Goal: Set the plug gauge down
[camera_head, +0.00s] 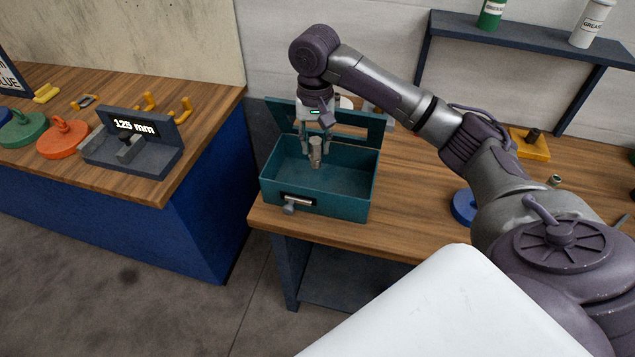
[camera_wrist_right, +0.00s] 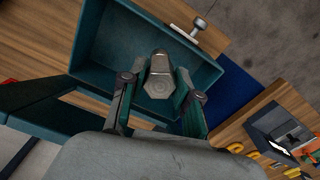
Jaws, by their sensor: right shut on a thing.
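The plug gauge (camera_head: 316,152) is a small grey metal piece with a hexagonal end, which shows in the right wrist view (camera_wrist_right: 159,82). My right gripper (camera_head: 314,146) is shut on it and holds it upright over the open teal box (camera_head: 345,208). The gauge's lower end is at or just inside the box opening; I cannot tell whether it touches the floor of the box. The box also shows in the right wrist view (camera_wrist_right: 100,75), around the gauge and fingers. My left gripper is not in view.
The box stands at the left end of a wooden bench (camera_head: 410,225), its lid raised behind. A blue disc (camera_head: 463,207) and a yellow block (camera_head: 530,146) lie to its right. A second bench at left holds a 125 mm stand (camera_head: 130,160). A gap separates the benches.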

